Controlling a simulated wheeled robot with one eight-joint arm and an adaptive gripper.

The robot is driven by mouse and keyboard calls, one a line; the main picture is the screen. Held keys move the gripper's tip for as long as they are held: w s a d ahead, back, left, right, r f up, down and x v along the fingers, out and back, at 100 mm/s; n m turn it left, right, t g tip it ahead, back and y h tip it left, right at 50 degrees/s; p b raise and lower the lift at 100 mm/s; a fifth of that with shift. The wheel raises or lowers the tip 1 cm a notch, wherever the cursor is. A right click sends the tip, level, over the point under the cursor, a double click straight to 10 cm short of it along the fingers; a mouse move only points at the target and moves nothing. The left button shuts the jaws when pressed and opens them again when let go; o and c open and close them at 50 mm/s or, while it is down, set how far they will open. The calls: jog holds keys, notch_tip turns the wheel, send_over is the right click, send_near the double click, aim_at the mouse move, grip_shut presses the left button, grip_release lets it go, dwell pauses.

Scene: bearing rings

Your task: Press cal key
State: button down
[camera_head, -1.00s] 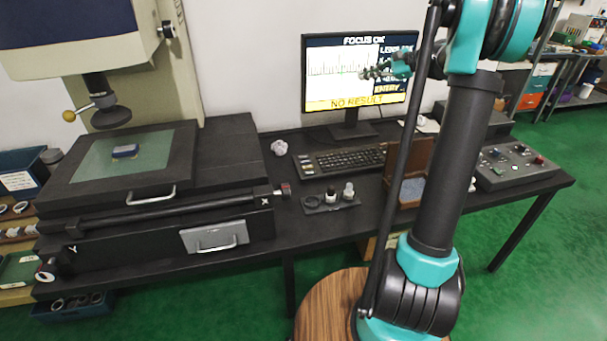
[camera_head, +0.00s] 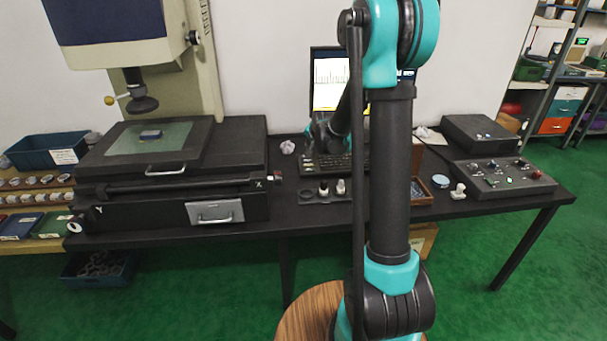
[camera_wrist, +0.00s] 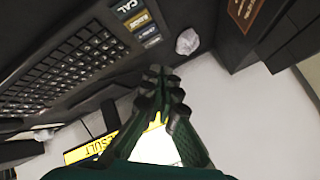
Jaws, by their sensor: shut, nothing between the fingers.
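The CAL key (camera_wrist: 127,8) is a dark key with white letters at the top of the wrist view. It heads a short column of labelled keys at the end of the black keyboard (camera_wrist: 70,65). The keyboard also shows in the head view (camera_head: 322,168), partly hidden behind my arm. My gripper (camera_wrist: 162,76) is shut and empty, its fingertips pointing up the wrist picture, below and to the right of the CAL key and apart from it. In the head view my gripper is small and dark, near the keyboard's left end; its fingertips are hard to make out there.
The monitor (camera_head: 326,82) stands behind the keyboard, partly covered by my arm. A crumpled white ball (camera_wrist: 187,41) lies beside the key column. The measuring machine's stage (camera_head: 240,150) is to the left. A control box (camera_head: 500,178) sits at the right.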

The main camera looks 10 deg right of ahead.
aim_at(310, 171)
jog(key=shift+f, duration=0.15)
jog(key=shift+f, duration=4.25)
jog(key=shift+f, duration=0.2)
jog(key=shift+f, duration=0.2)
jog(key=shift+f, duration=0.35)
jog(key=shift+r, duration=0.75)
jog(key=shift+r, duration=0.1)
jog(key=shift+r, duration=2.45)
